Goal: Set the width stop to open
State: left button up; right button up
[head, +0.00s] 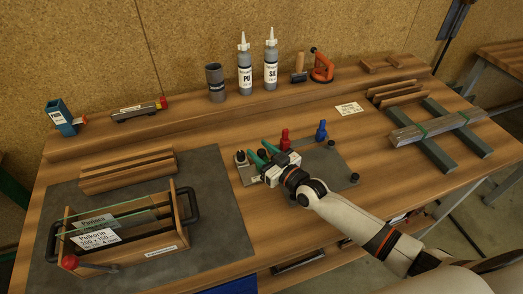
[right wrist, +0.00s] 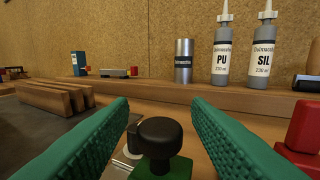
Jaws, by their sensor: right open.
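A grey metal plate (head: 312,165) lies on the bench with several fittings on it. In the right wrist view a black knob (right wrist: 160,137) on a green base (right wrist: 163,168) stands between my right gripper's green fingers. Which part is the width stop, and how it is set, I cannot tell. My right gripper (head: 263,153) is open over the left part of the plate, its fingers apart on either side of the knob (right wrist: 160,125). In the head view the gripper hides that knob's base. A red fitting (head: 285,137) and a blue fitting (head: 322,130) stand behind. My left gripper is not in view.
A wooden glass carrier (head: 172,235) stands on a dark mat (head: 215,215) at the left, with wooden strips (head: 128,170) behind it. Two cartridges (head: 245,65) (head: 271,65) stand on the back ledge. Small black knobs (head: 354,178) edge the plate.

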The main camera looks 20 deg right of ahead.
jog(key=shift+c, duration=0.5)
grip_shut()
jog(key=shift+s+a+p, duration=0.1)
jog(key=shift+a+p, duration=0.55)
jog(key=shift+a, duration=1.05)
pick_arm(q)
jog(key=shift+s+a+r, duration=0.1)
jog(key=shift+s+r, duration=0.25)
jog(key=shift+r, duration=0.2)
pick_arm(e)
jog(key=shift+c, duration=0.6)
grip_release()
jog(key=shift+o, duration=1.1)
jog(key=shift+a, duration=0.2)
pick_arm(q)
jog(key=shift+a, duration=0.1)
pick_arm(e)
jog(key=shift+d, duration=0.1)
